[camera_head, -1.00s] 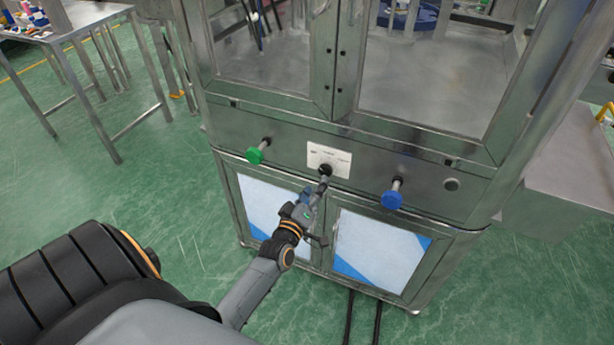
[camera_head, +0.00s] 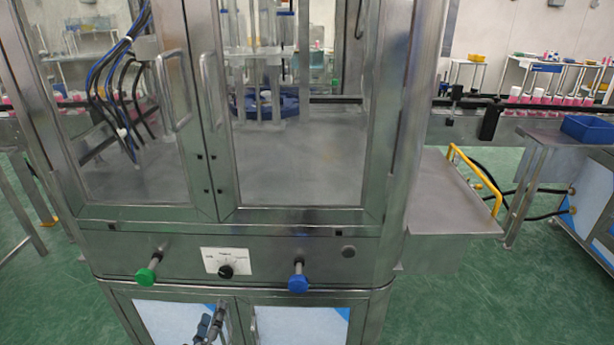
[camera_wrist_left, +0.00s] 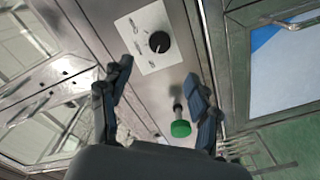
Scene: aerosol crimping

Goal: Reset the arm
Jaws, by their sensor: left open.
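My left gripper (camera_head: 207,330) shows at the bottom edge of the head view, in front of the lower cabinet doors and below the black knob (camera_head: 226,271). In the left wrist view my left gripper (camera_wrist_left: 152,105) has its two dark fingers spread apart with nothing between them. The black knob (camera_wrist_left: 159,42) on its white label plate lies beyond the fingers. The green button (camera_wrist_left: 180,128) shows near the right finger. In the head view the green button (camera_head: 146,276) is left of the knob. My right gripper is not in view.
A blue button (camera_head: 298,283) sticks out right of the knob. Glass doors with handles (camera_head: 216,88) stand above the panel (camera_head: 325,250). A metal side table (camera_head: 450,195) with a yellow rail (camera_head: 480,180) is at the right. Green floor (camera_head: 470,290) is open at the lower right.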

